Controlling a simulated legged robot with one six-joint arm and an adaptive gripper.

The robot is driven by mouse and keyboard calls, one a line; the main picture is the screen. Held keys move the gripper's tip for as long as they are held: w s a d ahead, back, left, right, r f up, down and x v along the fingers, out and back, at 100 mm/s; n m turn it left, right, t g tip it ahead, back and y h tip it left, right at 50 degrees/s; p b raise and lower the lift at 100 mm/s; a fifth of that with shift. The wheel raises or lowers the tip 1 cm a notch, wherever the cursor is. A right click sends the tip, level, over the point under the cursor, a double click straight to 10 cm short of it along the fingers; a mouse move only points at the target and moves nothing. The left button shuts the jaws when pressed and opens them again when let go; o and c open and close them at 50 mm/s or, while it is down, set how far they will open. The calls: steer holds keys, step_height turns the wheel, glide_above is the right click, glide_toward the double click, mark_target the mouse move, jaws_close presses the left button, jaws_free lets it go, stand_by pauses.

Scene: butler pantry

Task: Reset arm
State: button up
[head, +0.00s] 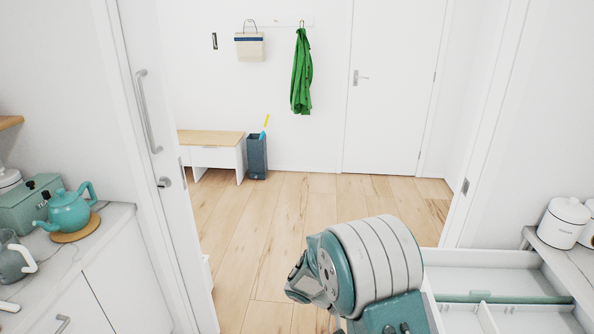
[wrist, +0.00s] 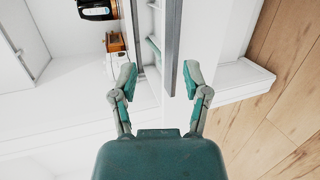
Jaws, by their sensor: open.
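My gripper (wrist: 160,77) shows in the wrist view with its two fingers spread apart and nothing between the tips. Beyond the fingers is a grey-edged white panel with a teal strip beside it; I cannot tell how far it is from the tips. In the head view my teal and white arm (head: 362,268) is folded at the lower middle, and the gripper's fingers cannot be made out there.
An open white drawer (head: 498,258) with dividers lies right of my arm. White canisters (head: 563,222) stand on the right counter. A teal teapot (head: 68,210) sits on the left counter. Beyond the doorway are clear wooden floor, a bench (head: 211,139) and a bin (head: 257,157).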

steer(key=s+a+r+n+t+y, duration=0.1)
steer(key=s+a+r+t+y, duration=0.1)
steer(key=s+r+t+y, duration=0.2)
steer(key=s+a+r+n+t+y, duration=0.1)
steer(key=s+r+t+y, duration=0.4)
steer(key=s+r+y, duration=0.4)
steer(key=s+r, duration=0.5)
steer(key=shift+a+t+y, duration=0.3)
steer(key=shift+a+y, duration=0.1)
steer(key=shift+d, duration=0.1)
